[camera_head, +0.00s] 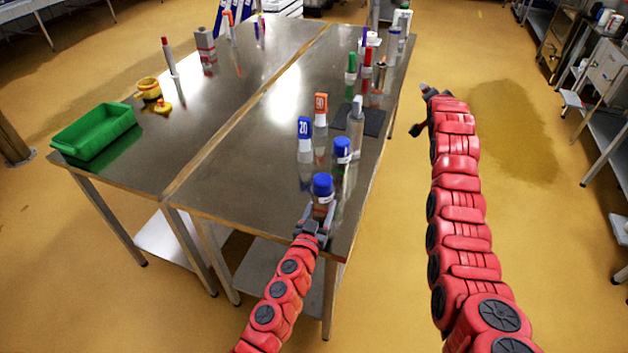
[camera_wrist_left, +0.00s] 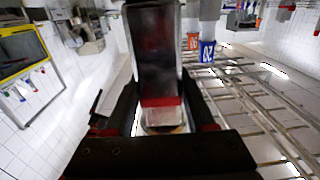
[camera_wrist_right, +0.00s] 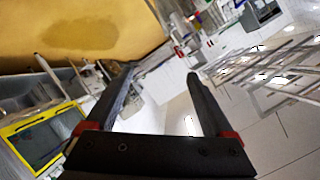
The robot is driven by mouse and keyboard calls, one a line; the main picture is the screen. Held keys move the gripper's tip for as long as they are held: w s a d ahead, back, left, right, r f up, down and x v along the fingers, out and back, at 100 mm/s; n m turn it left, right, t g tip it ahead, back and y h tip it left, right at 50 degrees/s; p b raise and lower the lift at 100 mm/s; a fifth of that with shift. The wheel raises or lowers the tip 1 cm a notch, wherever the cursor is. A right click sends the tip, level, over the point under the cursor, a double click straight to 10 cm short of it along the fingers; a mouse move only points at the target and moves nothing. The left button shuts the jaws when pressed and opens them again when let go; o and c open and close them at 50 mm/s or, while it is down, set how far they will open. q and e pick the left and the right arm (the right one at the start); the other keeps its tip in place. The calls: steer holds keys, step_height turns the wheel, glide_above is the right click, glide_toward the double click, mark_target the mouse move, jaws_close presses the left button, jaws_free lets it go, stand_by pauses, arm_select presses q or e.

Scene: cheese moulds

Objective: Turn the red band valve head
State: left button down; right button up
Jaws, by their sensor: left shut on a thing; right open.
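My left gripper (camera_head: 312,216) is at the near end of the right-hand steel table, shut on an upright piece. In the left wrist view this piece (camera_wrist_left: 157,55) is dark and glossy with a red band (camera_wrist_left: 160,101) near my fingers. In the head view a blue-topped piece (camera_head: 323,186) stands at the fingertips; I cannot tell whether it is the held one. My fingers hide its lower part. My right gripper (camera_head: 420,109) is open and empty over the floor, right of the table; its spread fingers show in the right wrist view (camera_wrist_right: 160,88).
A second blue-topped piece (camera_head: 342,150), a blue tag marked 20 (camera_head: 304,128) and an orange tag (camera_head: 320,104) stand close behind. Green-topped (camera_head: 351,64) and red-topped (camera_head: 366,58) pieces stand farther back. A green tray (camera_head: 95,132) is on the left table.

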steer(key=s+d+r+n+t+h, duration=0.3)
steer(key=d+r+n+t, duration=0.25)
steer(key=n, duration=0.45)
steer(key=s+a+r+n+t+y, duration=0.2)
steer(key=s+a+n+t+y, duration=0.15)
steer(key=n, duration=0.65)
steer(key=m+g+y, duration=1.5)
steer(key=m+y, duration=0.3)
steer(key=m, duration=1.5)
glide_toward(318, 182)
steer(key=x, duration=0.3)
steer(key=w+f+x, duration=0.1)
steer(key=x, duration=0.7)
steer(key=shift+w+d+f, duration=0.2)
steer(key=shift+d+f, duration=0.2)
steer(key=shift+w+a, duration=0.25)
steer(key=shift+a, duration=0.3)
